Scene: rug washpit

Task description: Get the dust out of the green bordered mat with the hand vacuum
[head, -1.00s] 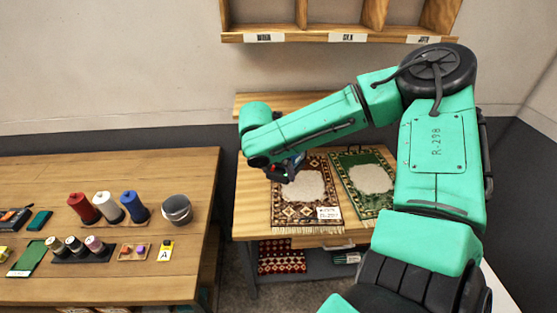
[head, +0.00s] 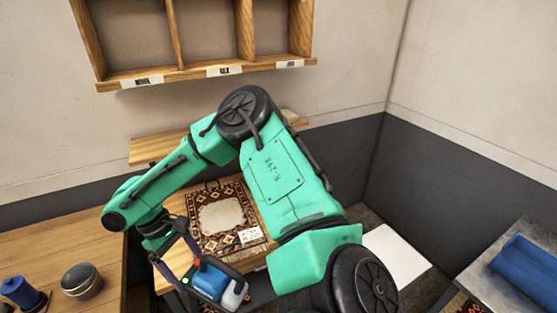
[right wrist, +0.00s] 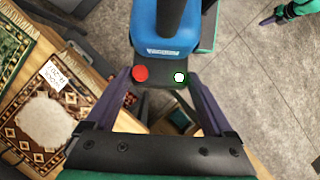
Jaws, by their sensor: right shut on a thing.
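My right gripper (head: 190,258) is shut on the hand vacuum (head: 212,281), which has a blue body and a dark handle; it hangs in front of the mat table. In the right wrist view, the fingers (right wrist: 162,82) are either side of the handle, by a red and a white button, and the blue body (right wrist: 158,38) points away. The green bordered mat (right wrist: 12,42) shows partly at the upper left there, with a pale dusty patch. My right arm hides it in the head view. My left gripper (right wrist: 275,18) shows partly at the upper right; its jaw opening is unclear.
A brown patterned mat (head: 200,240) with a pale patch and a white tag lies on the mat table. Wall cubbies (head: 215,72) hang above.

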